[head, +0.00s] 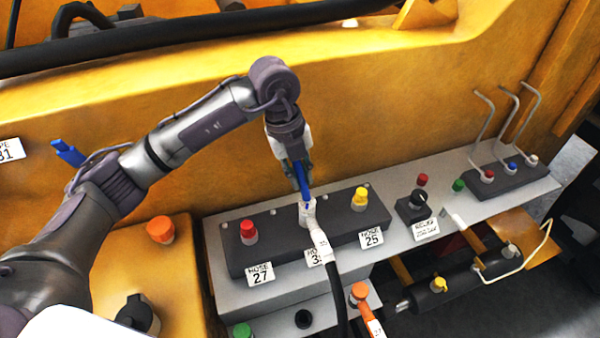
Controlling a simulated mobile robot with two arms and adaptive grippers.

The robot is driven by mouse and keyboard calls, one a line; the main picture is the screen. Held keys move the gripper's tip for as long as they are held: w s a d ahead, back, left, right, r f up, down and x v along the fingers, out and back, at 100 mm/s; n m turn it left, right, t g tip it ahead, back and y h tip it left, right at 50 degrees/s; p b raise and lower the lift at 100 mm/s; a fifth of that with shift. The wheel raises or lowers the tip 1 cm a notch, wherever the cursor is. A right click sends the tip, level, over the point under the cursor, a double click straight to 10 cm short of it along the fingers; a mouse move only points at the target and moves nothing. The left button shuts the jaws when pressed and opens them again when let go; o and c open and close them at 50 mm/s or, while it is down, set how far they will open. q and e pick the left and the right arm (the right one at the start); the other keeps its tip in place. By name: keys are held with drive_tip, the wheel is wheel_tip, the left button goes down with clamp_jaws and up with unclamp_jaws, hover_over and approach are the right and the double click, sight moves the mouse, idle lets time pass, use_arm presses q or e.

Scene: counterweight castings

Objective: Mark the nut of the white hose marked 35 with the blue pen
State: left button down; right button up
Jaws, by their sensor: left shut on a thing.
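My left gripper (297,176) is shut on the blue pen (304,190), which points down. The pen's lower end is at the white nut (307,211) on the dark block; I cannot tell whether they touch. A white hose fitting (319,240) runs down from this nut into a dark hose (339,300). The fitting partly covers the label (313,257) below it, which reads "HOSE" and a 3, with the second digit hidden. My right gripper is out of view.
On the same block (279,227) stand a red cap (249,231) by label 27 (260,274) and a yellow cap (360,198) by label 25 (371,238). A black knob (418,200) and bent metal levers (511,110) stand to the right. An orange-ended hose (360,292) hangs in front.

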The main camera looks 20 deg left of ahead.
use_arm(q)
drive_tip(key=shift+d+p+v, duration=0.25)
drive_tip(key=shift+p+v, duration=0.45)
drive_tip(key=shift+v, duration=0.45)
drive_tip(key=shift+d+p+v, duration=0.2)
drive_tip(key=shift+p+v, duration=0.5)
drive_tip(key=shift+v, duration=0.45)
drive_tip(key=shift+d+p+v, duration=0.25)
drive_tip(key=shift+p+v, duration=0.45)
drive_tip(key=shift+v, duration=0.4)
drive_tip(key=shift+w+r, duration=0.1)
